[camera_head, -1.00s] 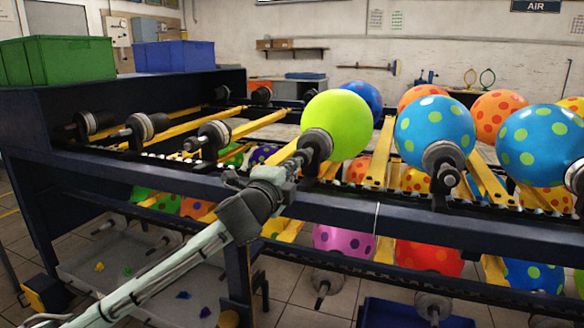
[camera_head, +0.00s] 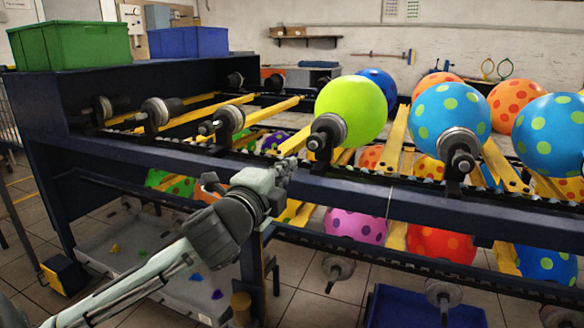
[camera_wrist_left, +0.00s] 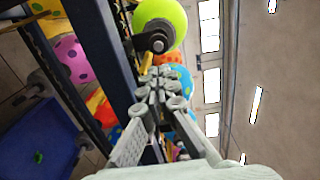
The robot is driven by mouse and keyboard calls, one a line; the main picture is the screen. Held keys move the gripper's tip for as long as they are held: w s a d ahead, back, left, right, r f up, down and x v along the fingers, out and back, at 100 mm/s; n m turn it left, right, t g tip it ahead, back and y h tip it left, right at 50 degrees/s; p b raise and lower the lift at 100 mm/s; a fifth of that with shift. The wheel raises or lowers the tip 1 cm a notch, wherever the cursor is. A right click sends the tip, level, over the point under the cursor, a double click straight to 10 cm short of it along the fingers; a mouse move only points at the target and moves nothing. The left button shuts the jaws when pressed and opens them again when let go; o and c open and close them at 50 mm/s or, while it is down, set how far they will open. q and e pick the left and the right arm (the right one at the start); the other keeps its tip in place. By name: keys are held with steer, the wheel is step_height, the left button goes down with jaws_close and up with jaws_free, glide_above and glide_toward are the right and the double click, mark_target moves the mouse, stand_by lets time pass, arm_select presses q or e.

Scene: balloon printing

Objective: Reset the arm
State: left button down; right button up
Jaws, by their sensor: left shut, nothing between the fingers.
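My left arm comes in from the lower left in the head view. Its gripper (camera_head: 284,168) is at the front rail of the machine, a little left of and below the nozzle holding the plain lime-green balloon (camera_head: 352,110). In the left wrist view the gripper fingers (camera_wrist_left: 164,88) are shut together with nothing between them. The lime-green balloon (camera_wrist_left: 160,22) and its dark round holder (camera_wrist_left: 157,40) are just beyond the fingertips, apart from them. My right gripper is not in view.
Blue dotted balloons (camera_head: 449,122) and orange dotted ones sit on the rack to the right. Empty nozzles (camera_head: 156,112) line the left. A green bin (camera_head: 70,54) and a blue bin (camera_head: 188,42) stand on top. A grey tray (camera_head: 184,293) lies below. The dark front rail (camera_head: 400,200) is close to my gripper.

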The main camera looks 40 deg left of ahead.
arm_select(q)
steer(key=s+a+f+n+g, duration=0.1)
steer(key=s+f+n+g, duration=0.25)
steer(key=f, duration=1.05)
steer(key=s+f+n+g, duration=0.2)
steer(key=f+n+g, duration=0.25)
steer(key=f, duration=0.95)
steer(key=s+d+f+n+g+h, duration=0.1)
steer(key=s+d+f+n+g, duration=0.1)
steer(key=s+f, duration=0.3)
steer(key=s+d+f+n+g+h, duration=0.1)
steer(key=s+d+f+g, duration=0.1)
steer(key=s+d+f, duration=0.3)
steer(key=s+d+f+n+g+h+p, duration=0.1)
steer(key=s+d+f+n+g, duration=0.1)
steer(key=s+f, duration=0.4)
step_height(320, 180, down, 5)
steer(key=shift+d+r+n, duration=0.1)
steer(key=shift+d+n, duration=0.2)
steer(key=shift+d, duration=0.35)
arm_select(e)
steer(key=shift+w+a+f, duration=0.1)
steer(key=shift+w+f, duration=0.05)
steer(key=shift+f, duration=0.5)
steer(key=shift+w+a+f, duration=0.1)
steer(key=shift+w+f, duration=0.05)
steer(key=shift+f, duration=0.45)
